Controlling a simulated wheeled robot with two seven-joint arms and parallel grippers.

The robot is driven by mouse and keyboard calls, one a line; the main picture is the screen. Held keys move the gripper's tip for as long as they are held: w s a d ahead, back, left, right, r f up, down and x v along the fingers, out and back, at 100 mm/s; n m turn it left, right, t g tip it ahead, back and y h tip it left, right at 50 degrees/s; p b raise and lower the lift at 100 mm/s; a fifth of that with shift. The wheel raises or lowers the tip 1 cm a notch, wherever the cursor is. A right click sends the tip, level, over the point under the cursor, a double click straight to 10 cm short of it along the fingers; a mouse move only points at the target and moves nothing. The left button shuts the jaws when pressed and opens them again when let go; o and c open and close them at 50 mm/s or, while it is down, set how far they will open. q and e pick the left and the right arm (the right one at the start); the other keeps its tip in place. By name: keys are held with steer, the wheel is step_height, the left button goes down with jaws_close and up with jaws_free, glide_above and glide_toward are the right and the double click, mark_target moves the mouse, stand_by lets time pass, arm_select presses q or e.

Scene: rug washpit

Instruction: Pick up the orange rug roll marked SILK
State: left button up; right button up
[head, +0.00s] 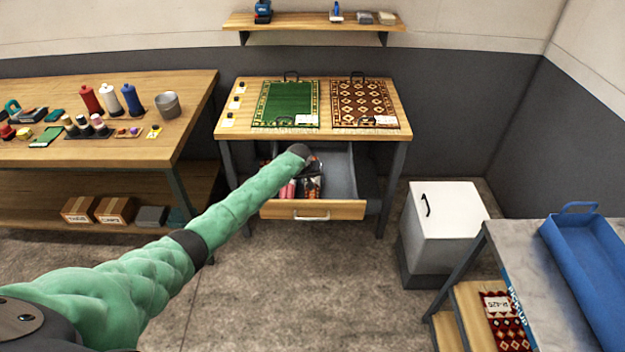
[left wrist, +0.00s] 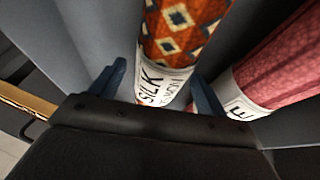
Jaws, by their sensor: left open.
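The orange patterned rug roll (left wrist: 180,30) with a white band marked SILK lies in the open drawer (head: 335,208) under the middle table. In the left wrist view my left gripper (left wrist: 163,88) is open, with one blue finger on each side of the SILK band. I cannot tell whether the fingers touch the roll. In the head view my left arm reaches into the drawer, and the gripper (head: 312,165) is partly hidden by the arm's end. A pink roll (left wrist: 280,60) with a white band lies just right of the right finger. My right gripper is not in view.
The wooden tabletop (head: 325,92) above the drawer holds a green rug (head: 285,103) and a red rug (head: 364,103). A white bin (head: 446,210) stands to the right. A blue tray (head: 585,260) sits on the right-hand table. Drawer walls flank the rolls closely. The floor in front is clear.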

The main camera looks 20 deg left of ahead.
arm_select(q)
steer(key=shift+w+f, duration=0.2)
steer(key=shift+f, duration=0.3)
steer(key=shift+c, duration=0.4)
steer(key=c, duration=1.1)
steer(key=shift+r, duration=0.1)
